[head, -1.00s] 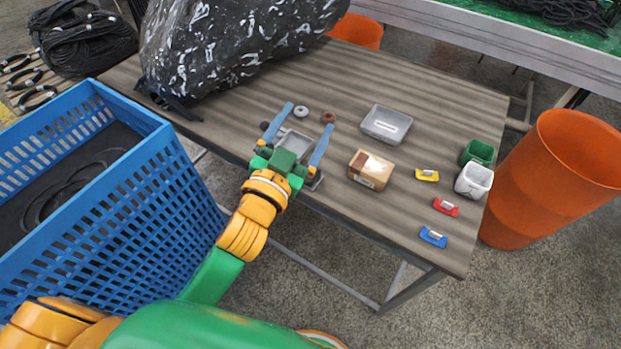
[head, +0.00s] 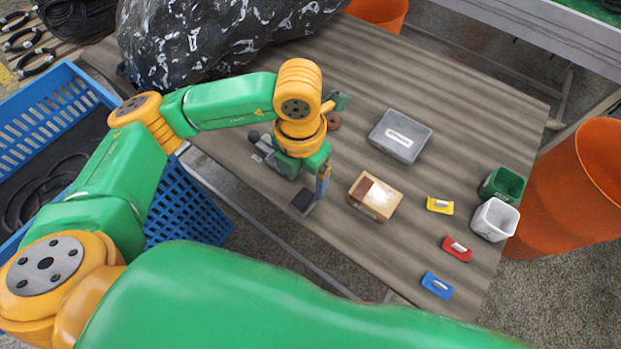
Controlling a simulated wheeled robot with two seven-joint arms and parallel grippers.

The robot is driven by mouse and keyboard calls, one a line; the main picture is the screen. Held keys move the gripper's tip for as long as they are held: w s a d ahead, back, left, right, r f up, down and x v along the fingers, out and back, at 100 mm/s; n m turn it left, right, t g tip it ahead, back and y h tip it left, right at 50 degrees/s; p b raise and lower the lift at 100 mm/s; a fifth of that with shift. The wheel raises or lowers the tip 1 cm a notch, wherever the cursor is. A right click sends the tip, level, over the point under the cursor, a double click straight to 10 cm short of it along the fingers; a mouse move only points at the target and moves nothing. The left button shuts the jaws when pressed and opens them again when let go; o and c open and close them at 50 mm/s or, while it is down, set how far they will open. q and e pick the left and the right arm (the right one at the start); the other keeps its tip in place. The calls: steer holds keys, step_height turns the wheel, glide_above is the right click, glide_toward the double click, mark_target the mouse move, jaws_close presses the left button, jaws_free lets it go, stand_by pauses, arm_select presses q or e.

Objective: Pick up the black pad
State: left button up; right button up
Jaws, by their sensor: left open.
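A small black pad (head: 303,200) lies near the front edge of the table, left of the cardboard box. My left gripper (head: 312,180) points down just above and behind the pad. My right gripper is not in view.
The cardboard box (head: 375,196) stands close to the gripper's right. A grey tray (head: 400,136), several coloured pieces, and green (head: 503,185) and white (head: 495,219) cups lie farther right. A black plastic bag (head: 200,40) fills the back left. A blue crate (head: 185,215) stands at left.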

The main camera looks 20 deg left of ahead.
mark_target(303, 198)
arm_select(q)
steer(key=s+f, duration=0.1)
steer(key=s+f+p, duration=0.1)
steer(key=shift+d+f, duration=0.2)
steer(key=shift+f, duration=0.15)
step_height(303, 198, down, 3)
steer(key=shift+w+r, duration=0.15)
steer(key=shift+r, duration=0.05)
steer(key=shift+w+f, duration=0.15)
jaws_close()
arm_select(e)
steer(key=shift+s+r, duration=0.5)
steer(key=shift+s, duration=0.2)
